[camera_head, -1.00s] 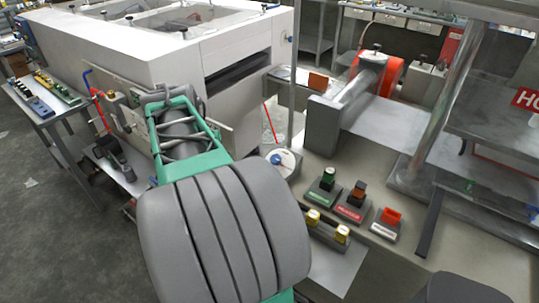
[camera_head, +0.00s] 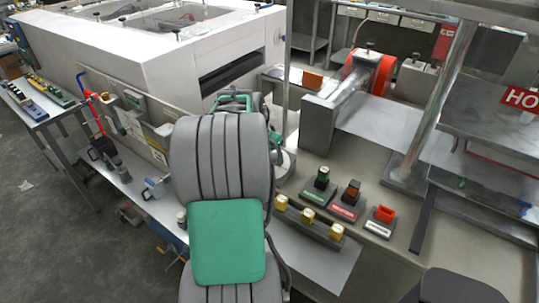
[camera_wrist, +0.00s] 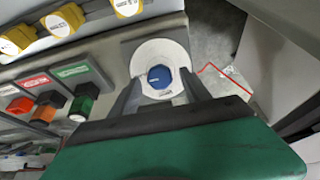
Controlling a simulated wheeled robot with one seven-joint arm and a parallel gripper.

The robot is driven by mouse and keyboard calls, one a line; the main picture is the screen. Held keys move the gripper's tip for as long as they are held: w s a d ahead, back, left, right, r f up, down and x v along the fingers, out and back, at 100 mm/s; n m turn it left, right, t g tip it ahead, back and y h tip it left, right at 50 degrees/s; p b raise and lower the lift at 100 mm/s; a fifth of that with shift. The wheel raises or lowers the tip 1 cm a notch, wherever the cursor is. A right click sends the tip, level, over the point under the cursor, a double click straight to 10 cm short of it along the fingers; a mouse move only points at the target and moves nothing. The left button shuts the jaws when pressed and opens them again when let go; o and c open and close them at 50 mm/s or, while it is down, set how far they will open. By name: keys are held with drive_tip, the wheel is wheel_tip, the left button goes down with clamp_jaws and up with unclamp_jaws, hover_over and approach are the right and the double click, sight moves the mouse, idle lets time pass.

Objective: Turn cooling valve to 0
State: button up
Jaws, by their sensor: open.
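A round blue knob (camera_wrist: 159,77) sits at the centre of a white dial (camera_wrist: 147,55) on a grey panel in the wrist view. I take it to be the cooling valve; the small mark on its dial is too small to read. A small reddish mark shows on the knob's left side. My gripper (camera_wrist: 159,84) is open, with one finger on each side of the knob, over the lower part of the dial. I cannot tell whether the fingers touch it. In the head view my own arm hides the knob, and only an edge of the dial area (camera_head: 286,164) shows.
Green (camera_head: 320,184), dark red-labelled (camera_head: 347,202) and red (camera_head: 381,220) switches stand right of the dial. A row of yellow knobs (camera_head: 308,217) runs along the panel's front. A metal post (camera_head: 441,105) rises farther right. Valves with a red handle (camera_head: 93,112) line the left bench.

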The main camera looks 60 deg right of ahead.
drive_tip(key=shift+c, duration=0.4)
clamp_jaws()
drive_tip(key=shift+n, duration=0.3)
drive_tip(key=n+p, duration=0.2)
drive_tip(key=n, duration=0.1)
drive_tip(key=shift+w+r, duration=0.1)
drive_tip(key=shift+w, duration=0.1)
drive_tip(key=n+g+p, duration=0.1)
drive_tip(key=n+p, duration=0.1)
drive_tip(key=n, duration=0.3)
drive_tip(key=shift+w+a+n+p, duration=0.1)
drive_tip(key=shift+n+p, duration=0.2)
drive_tip(key=shift+n, duration=0.1)
drive_tip(key=n+p, duration=0.2)
drive_tip(key=n, duration=0.2)
drive_tip(key=shift+a+h, duration=0.1)
drive_tip(key=shift+h, duration=0.2)
drive_tip(key=shift+w+f+n+g+p, duration=0.15)
drive_tip(key=shift+n+p, duration=0.3)
drive_tip(key=shift+n, duration=0.55)
drive_tip(key=shift+s+f+n+g+p, duration=0.1)
drive_tip(key=shift+n+g+p, duration=0.25)
drive_tip(key=shift+n, duration=0.65)
